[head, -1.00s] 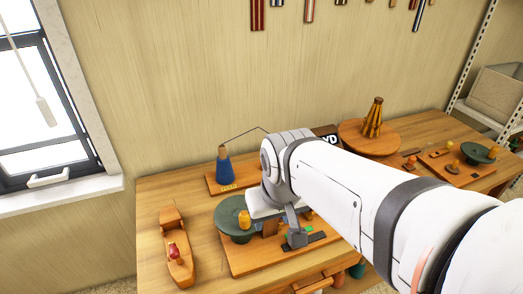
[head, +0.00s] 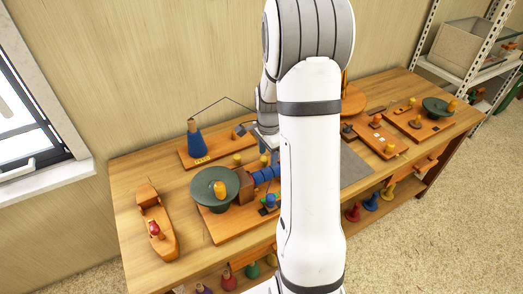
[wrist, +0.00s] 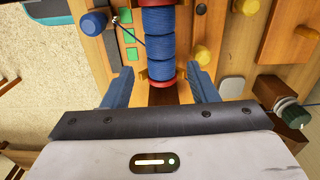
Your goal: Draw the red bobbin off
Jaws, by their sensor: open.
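A small red bobbin (head: 155,229) sits in the boat-shaped wooden shuttle (head: 160,243) at the left end of the bench. A blue-wound roll (head: 266,174) lies on a wooden board right of the green disc; the wrist view shows it end-on to my gripper, with red ends (wrist: 161,76) and blue thread (wrist: 158,42). My gripper (wrist: 160,78) is open in the wrist view, its blue-grey fingers apart on either side of the roll's near red end. Nothing is visibly held.
A green disc (head: 208,187) with a yellow knob stands left of the roll. A blue cone (head: 195,140) stands on a board behind. Yellow pegs (wrist: 201,55) and a blue knob (wrist: 94,22) flank the roll. Colored bobbins (head: 370,201) stand on the lower shelf.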

